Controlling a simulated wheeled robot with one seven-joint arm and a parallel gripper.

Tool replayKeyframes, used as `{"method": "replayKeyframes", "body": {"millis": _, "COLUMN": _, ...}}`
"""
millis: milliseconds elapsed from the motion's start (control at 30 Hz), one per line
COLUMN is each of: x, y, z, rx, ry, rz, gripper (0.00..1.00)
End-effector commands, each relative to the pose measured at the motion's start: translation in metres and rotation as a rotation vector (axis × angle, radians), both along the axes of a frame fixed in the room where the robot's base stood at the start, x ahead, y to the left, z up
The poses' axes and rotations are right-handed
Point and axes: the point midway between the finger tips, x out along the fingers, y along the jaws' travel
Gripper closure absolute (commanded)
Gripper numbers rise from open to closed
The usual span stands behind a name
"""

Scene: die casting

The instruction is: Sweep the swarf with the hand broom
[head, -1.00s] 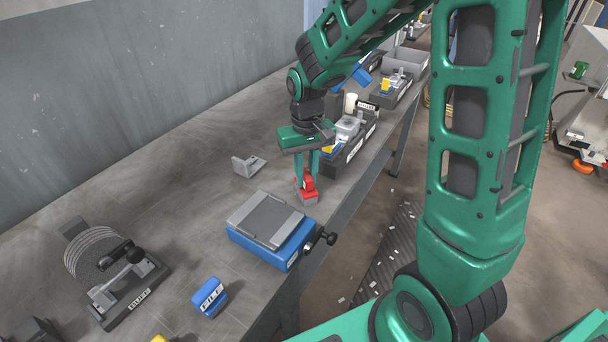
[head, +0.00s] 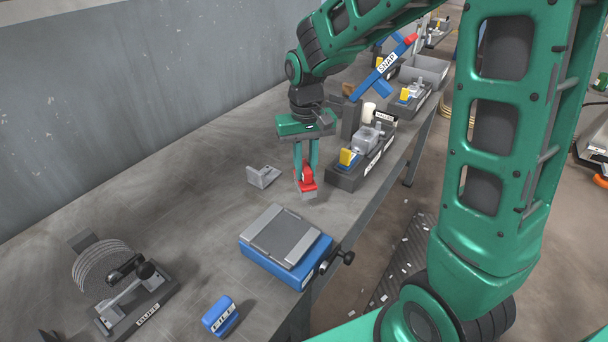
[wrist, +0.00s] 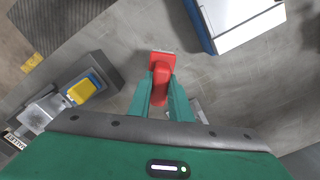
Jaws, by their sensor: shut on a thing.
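My gripper (head: 306,172) is shut on the red hand broom (head: 308,185), which points down with its grey brush end low over the bench or touching it; I cannot tell which. In the wrist view the broom (wrist: 160,68) sits between the green fingers. It is behind the blue fixture and right of a small grey angle bracket (head: 263,176). Small pale bits (head: 402,252), possibly swarf, lie scattered on a dark floor mat below the bench. No swarf shows clearly on the bench under the broom.
A blue fixture with a grey plate (head: 285,240) stands at the bench's front edge. A dark tray with a yellow-topped part (head: 348,158) is right of the broom. A clamp fixture (head: 135,290) and blue block (head: 220,315) are nearer. The bench's left middle is clear.

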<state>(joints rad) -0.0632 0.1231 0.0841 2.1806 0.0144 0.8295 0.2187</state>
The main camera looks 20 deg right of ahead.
Motion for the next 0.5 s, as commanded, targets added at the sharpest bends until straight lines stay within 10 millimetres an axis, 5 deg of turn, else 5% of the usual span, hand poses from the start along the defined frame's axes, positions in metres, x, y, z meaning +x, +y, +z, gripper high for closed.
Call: {"method": "replayKeyframes", "body": {"millis": 500, "x": 0.000, "y": -0.002, "z": 0.041, "rx": 0.001, "ry": -0.002, "rz": -0.003, "gripper": 1.00}}
